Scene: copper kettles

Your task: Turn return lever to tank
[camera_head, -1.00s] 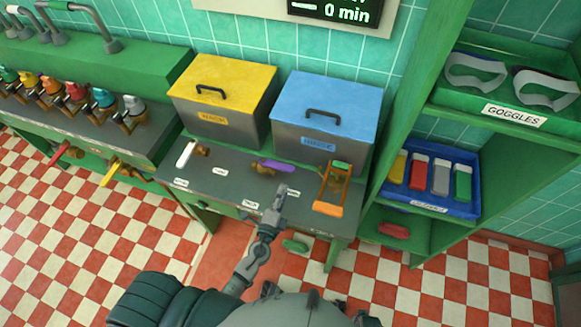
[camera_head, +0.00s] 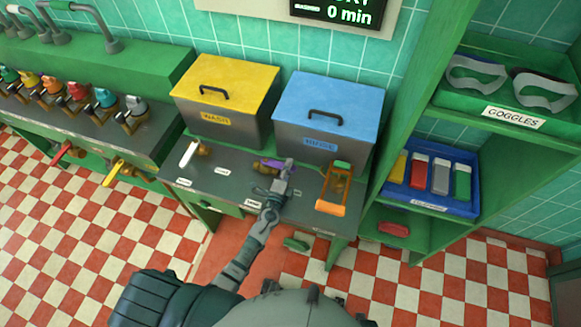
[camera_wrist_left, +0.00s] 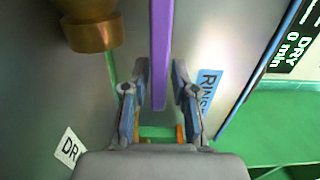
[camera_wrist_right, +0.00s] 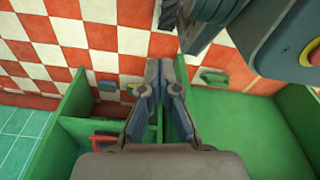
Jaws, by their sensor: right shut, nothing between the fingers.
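The purple lever (camera_head: 266,162) sits on a brass valve on the grey bench in front of the blue-lidded RINSE box. My left gripper (camera_head: 287,165) is at its right end in the head view. In the left wrist view the lever (camera_wrist_left: 162,45) runs between the two fingers of my left gripper (camera_wrist_left: 158,88). The fingers are apart, with a gap on each side of the lever. The brass valve (camera_wrist_left: 95,32) is at upper left there, and a label beginning "DR" (camera_wrist_left: 69,148) is at lower left. My right gripper (camera_wrist_right: 162,68) is shut and empty, over the floor and green shelving.
A white lever (camera_head: 188,153) stands left on the bench. The yellow-lidded WASH box (camera_head: 222,90) and RINSE box (camera_head: 326,105) stand behind. A green shelf unit (camera_head: 405,130) is at right.

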